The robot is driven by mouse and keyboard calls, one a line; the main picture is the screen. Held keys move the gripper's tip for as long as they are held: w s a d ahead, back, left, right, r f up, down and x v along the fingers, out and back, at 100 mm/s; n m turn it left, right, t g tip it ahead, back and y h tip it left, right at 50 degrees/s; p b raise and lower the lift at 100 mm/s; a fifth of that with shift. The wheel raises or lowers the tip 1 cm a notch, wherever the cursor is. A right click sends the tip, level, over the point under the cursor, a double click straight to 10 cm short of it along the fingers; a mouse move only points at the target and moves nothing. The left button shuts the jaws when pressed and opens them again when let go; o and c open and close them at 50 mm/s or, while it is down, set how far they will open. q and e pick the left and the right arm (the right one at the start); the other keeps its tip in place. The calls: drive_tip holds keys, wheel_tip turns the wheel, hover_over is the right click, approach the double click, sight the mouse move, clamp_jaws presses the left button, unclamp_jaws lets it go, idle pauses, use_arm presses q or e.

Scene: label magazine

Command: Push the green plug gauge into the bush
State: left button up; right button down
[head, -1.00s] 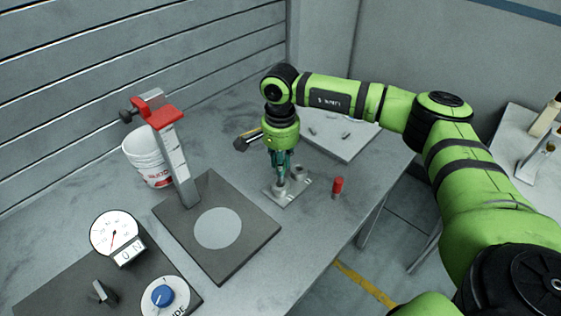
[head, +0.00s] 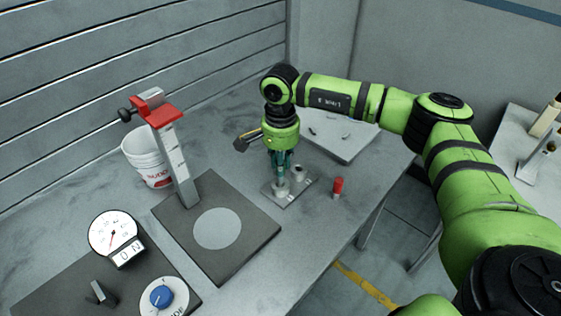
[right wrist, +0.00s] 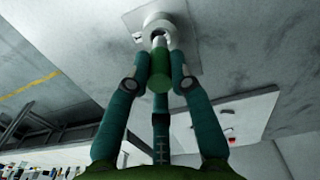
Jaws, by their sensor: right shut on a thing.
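My right gripper (head: 281,172) points down over the metal fixture plate (head: 276,200) and is shut on the green plug gauge. In the right wrist view its fingers close around the green handle (right wrist: 159,72). The plug's far end meets the pale round bush (right wrist: 165,20), which also shows under the gripper in the head view (head: 282,188). The plug looks lined up with the bush; how deep its end sits I cannot tell. My left gripper is not in view.
A second grey round piece (head: 299,174) is on the plate beside the bush. A red-topped plug (head: 338,185) stands to the right. A dark stand (head: 235,262) with a red clamp, a white bucket (head: 140,148) and a dial gauge (head: 113,231) are to the left.

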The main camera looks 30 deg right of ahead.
drive_tip(key=shift+f+b, duration=1.65)
drive_tip(key=shift+f, duration=0.35)
drive_tip(key=c, duration=1)
unclamp_jaws()
drive_tip(key=shift+r, duration=0.15)
wheel_tip(320, 180, up, 12)
drive_tip(key=shift+f, duration=0.1)
